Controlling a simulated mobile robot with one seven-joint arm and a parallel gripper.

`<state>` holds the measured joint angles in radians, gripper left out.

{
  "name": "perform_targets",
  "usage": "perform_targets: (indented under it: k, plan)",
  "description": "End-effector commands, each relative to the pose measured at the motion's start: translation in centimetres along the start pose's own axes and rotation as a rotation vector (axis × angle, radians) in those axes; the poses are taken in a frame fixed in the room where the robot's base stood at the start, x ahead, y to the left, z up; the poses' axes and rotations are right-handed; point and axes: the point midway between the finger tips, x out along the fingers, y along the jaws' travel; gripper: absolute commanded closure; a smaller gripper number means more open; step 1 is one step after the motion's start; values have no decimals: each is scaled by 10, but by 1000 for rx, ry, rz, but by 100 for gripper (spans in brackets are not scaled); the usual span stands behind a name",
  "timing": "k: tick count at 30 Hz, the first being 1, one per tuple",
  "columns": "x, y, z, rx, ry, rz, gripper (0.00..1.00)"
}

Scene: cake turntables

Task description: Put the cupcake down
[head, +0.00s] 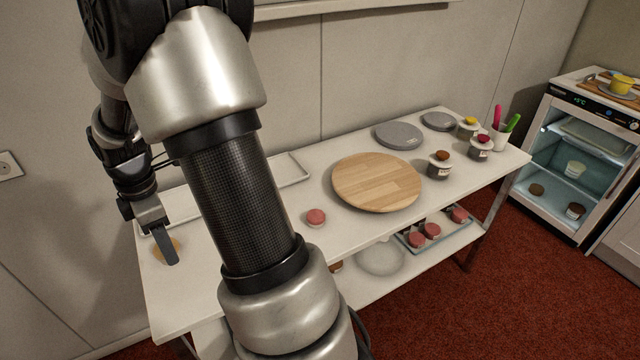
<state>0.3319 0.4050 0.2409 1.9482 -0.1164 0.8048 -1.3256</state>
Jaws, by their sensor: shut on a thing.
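My gripper (168,255) is at the left end of the white table, pointing down. It is shut on a tan-orange cupcake (158,252), of which only the edges show beside the dark finger. The rest of the cupcake is hidden, and I cannot tell whether it touches the tabletop. A pink-topped cupcake (316,217) stands on the table (288,240) right of my arm, apart from my gripper. A round wooden turntable (376,182) is at the table's middle.
A white tray (293,172) lies behind my arm, which hides part of it. Grey turntables (399,135), topping jars (439,166) and a cup of spatulas (499,138) stand at right. A lower-shelf tray (411,241) holds pink cupcakes. An open fridge (580,170) is far right.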

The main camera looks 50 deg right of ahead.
Motion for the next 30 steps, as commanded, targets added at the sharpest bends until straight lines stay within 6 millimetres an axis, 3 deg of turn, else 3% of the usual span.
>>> perform_targets:
  k: [1,6,12,22,30]
  plan:
    - [15,3,6,-119,-1,-1,80]
    - [36,12,23,-509,-5,2,80]
    - [48,17,34,-788,-9,3,80]
    - [53,18,37,-862,-10,2,80]
    - [101,18,37,-861,-9,-1,80]
